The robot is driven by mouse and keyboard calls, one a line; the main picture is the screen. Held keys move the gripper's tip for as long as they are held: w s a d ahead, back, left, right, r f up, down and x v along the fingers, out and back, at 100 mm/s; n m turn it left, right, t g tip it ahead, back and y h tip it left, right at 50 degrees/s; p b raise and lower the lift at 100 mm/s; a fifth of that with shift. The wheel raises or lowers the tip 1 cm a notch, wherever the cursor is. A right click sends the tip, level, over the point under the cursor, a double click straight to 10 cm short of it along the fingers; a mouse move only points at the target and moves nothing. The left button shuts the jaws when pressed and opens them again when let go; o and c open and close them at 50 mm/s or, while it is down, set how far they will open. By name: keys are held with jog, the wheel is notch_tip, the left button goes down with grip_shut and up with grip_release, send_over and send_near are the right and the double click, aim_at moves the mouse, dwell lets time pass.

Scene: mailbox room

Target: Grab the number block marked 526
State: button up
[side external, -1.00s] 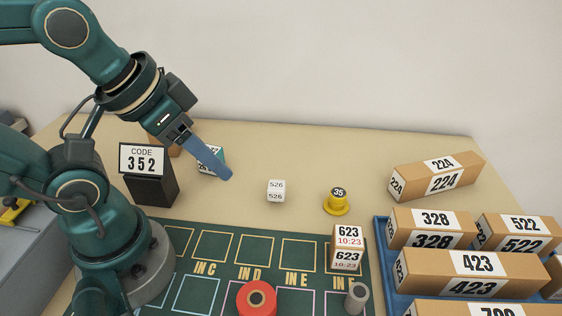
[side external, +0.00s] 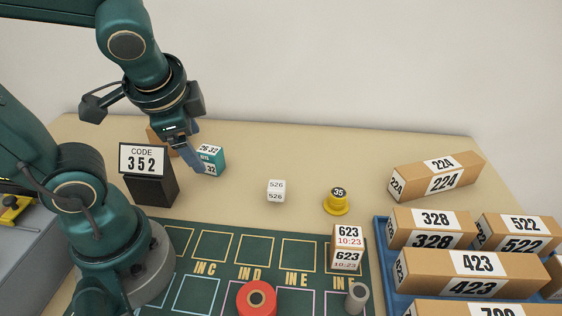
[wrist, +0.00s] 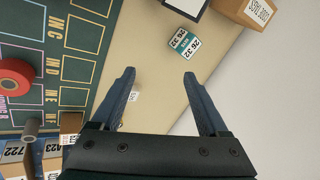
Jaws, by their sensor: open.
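The white number block marked 526 (side external: 276,191) stands alone on the tan tabletop near the middle of the side view. In the wrist view the block (wrist: 133,96) shows small beside my left-hand finger, which covers part of it. My gripper (side external: 191,160) is to the left of the block and above the table, in front of the teal block in the side view. In the wrist view my gripper (wrist: 159,74) has its two blue fingers wide apart with nothing between them but tabletop.
A teal block marked 26-32 (side external: 210,160) stands close to my fingers. A black code stand reading 352 (side external: 149,183) is to the left. A yellow piece marked 35 (side external: 337,201) sits right of block 526. A 623 box (side external: 347,247) stands on the green mat (side external: 222,273).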

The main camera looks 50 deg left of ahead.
jog(key=w+a+f+m+y, duration=0.2)
jog(key=w+m+y, duration=0.1)
jog(key=w+m, duration=0.15)
jog(key=m+t+y, duration=0.3)
jog(key=m+t, duration=0.1)
jog(key=m, duration=0.9)
send_over(275, 193)
jog(key=a, duration=0.4)
jog(key=f, duration=0.5)
jog(key=shift+w+d+f, duration=0.15)
jog(key=shift+w+f, duration=0.2)
jog(key=shift+w, duration=0.05)
jog(key=d+f+m, duration=0.1)
jog(key=d+f+m+t, duration=0.1)
jog(key=f+m, duration=0.1)
jog(key=d+f+m+t, duration=0.1)
jog(key=f, duration=0.1)
jog(key=shift+s+d+f+m+h, duration=0.25)
jog(key=shift+s+d+m+h, duration=0.05)
jog(key=shift+s+d+m, duration=0.1)
jog(key=shift+x, duration=2.5)
grip_shut()
